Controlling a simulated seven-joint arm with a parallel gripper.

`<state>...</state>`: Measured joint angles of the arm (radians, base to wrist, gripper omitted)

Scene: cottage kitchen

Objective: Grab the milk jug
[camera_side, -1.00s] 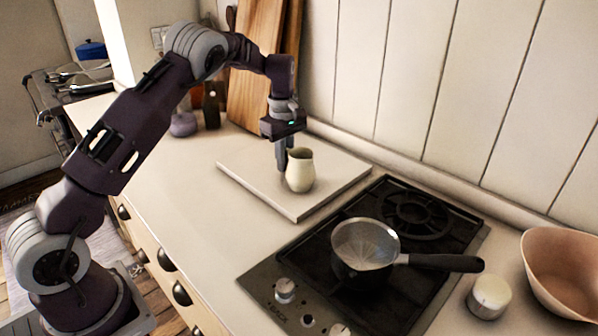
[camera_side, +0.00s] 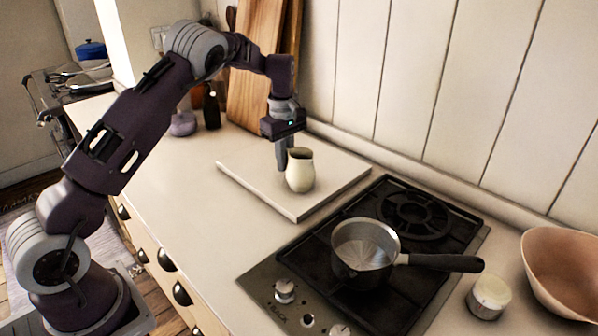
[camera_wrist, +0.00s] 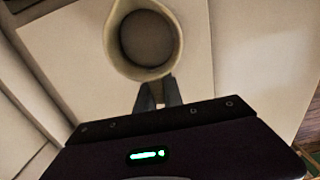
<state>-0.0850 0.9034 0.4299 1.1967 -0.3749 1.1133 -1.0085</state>
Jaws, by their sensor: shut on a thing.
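The cream milk jug (camera_side: 300,171) stands upright on the pale square board (camera_side: 250,188) on the counter. My gripper (camera_side: 283,160) points down at the jug's left side in the side view. In the wrist view, the jug's round open mouth (camera_wrist: 146,38) shows from above, and my two fingertips (camera_wrist: 158,93) are close together at the jug's near side. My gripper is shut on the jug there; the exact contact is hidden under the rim.
A black hob (camera_side: 412,225) with a saucepan (camera_side: 365,252) stands right of the board. A white lidded pot (camera_side: 489,296) and a pink bowl (camera_side: 566,272) are farther right. Wooden boards (camera_side: 257,60) and a dark bottle (camera_side: 212,108) stand behind. The counter's left front is clear.

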